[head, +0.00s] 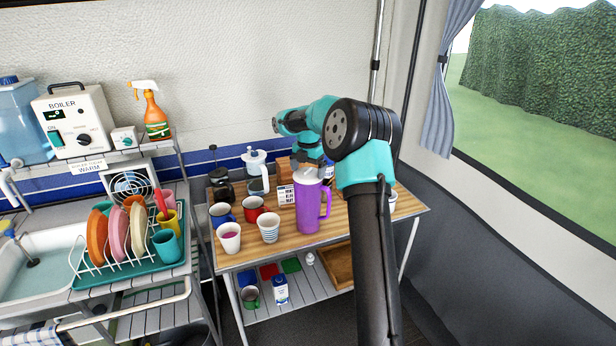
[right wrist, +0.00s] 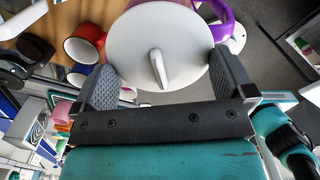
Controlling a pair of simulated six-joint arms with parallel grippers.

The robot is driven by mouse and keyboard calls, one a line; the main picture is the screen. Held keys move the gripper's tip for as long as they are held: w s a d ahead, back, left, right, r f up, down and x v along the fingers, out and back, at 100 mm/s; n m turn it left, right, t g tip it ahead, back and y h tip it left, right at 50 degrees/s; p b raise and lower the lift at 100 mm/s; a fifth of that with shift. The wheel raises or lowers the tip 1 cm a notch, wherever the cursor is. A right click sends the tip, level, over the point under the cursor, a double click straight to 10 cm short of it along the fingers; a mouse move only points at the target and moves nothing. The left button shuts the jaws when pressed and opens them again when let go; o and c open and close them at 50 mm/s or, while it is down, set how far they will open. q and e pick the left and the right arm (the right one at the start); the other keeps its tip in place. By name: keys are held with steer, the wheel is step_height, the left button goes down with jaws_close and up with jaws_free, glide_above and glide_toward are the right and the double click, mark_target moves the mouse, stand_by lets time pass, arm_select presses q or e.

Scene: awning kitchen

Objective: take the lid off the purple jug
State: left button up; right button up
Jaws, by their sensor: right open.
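The purple jug (head: 309,208) stands upright on the wooden table, with its handle to the right. A pale grey-white lid (head: 307,176) sits on its top. In the right wrist view the round lid (right wrist: 190,38) with its raised fin fills the upper middle, and part of the purple handle (right wrist: 222,18) shows behind it. My right gripper (head: 307,166) is over the jug's top. Its open fingers (right wrist: 160,85) stand to either side of the lid's near edge; I cannot tell whether they touch it. My left gripper is not in view.
A blue mug (head: 222,215), a red mug (head: 253,209), a striped cup (head: 268,228) and a white cup (head: 230,238) stand left of the jug. A small printed box (head: 286,195) is close behind it. A dish rack (head: 130,265) stands further left.

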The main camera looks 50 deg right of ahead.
mark_target(308, 170)
steer(key=c, duration=0.8)
steer(key=shift+f, duration=0.15)
steer(key=shift+c, duration=0.5)
steer(key=shift+a, duration=0.1)
steer(key=shift+r, duration=0.2)
steer(key=shift+c, duration=0.5)
steer(key=shift+r, duration=0.35)
steer(key=c, duration=0.7)
step_height(308, 170, up, 2)
steer(key=shift+r, duration=0.25)
jaws_close()
steer(key=s+a+r, duration=0.1)
steer(key=s+a, duration=0.9)
steer(key=a, duration=0.2)
steer(key=shift+s+r, duration=0.3)
steer(key=shift+r, duration=0.05)
